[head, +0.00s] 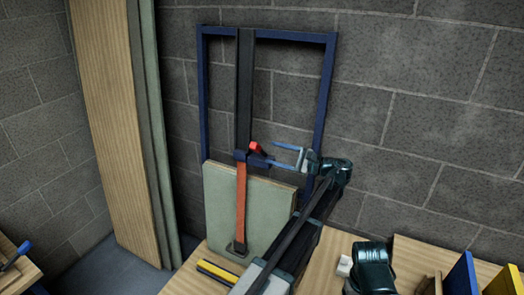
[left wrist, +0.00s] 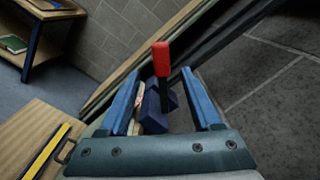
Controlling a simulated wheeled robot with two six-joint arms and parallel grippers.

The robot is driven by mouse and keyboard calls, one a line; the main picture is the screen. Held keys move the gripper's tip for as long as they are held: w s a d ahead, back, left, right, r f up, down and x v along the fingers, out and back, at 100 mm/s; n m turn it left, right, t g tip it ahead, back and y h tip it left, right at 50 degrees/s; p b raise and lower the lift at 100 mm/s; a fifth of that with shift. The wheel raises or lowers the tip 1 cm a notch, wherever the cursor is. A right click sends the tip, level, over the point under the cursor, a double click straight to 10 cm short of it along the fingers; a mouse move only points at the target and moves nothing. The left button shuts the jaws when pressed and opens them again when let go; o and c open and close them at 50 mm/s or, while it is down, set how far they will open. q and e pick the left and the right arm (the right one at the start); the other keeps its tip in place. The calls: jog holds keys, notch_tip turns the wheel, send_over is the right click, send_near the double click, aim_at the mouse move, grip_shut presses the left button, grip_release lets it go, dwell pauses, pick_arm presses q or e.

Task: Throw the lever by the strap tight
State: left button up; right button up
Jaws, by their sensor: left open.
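The lever with a red grip (head: 257,148) sits on a dark blue buckle (head: 243,157) at the panel's top edge. An orange-red strap (head: 241,200) runs down the front of the pale green panel (head: 275,205). My left gripper (head: 285,155) is open just right of the lever, its blue fingers pointing at it. In the left wrist view the red-gripped lever (left wrist: 162,58) stands upright between the two spread fingers of the gripper (left wrist: 160,82). The dark blue buckle (left wrist: 153,112) is below it. I see clear gaps beside the lever. My right gripper is not in view.
A blue metal frame (head: 325,95) stands against the grey block wall, with a dark upright bar (head: 244,90). Tall boards (head: 112,120) lean at the left. A yellow-and-black bar (head: 217,272) lies on the wooden bench. Blue and yellow panels (head: 460,278) stand at the right.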

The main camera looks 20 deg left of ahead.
pick_arm(q)
jog(key=shift+d, duration=2.7)
jog(key=shift+s+f, duration=0.1)
jog(key=shift+s, duration=0.05)
jog(key=s+f+n+h, duration=0.6)
jog(key=s+f+h, duration=0.6)
jog(key=s+f, duration=0.6)
jog(key=s+d+f+h, duration=0.2)
jog(key=s+d, duration=0.3)
jog(key=d, duration=0.4)
jog(key=s+d+f+h, duration=0.1)
jog(key=s+d+h, duration=0.1)
jog(key=s+d, duration=0.4)
jog(key=d, duration=0.3)
jog(key=shift+d+f+m+g+h, duration=0.15)
jog(key=shift+f+m+g+h, duration=0.15)
jog(key=shift+f+g+h, duration=0.1)
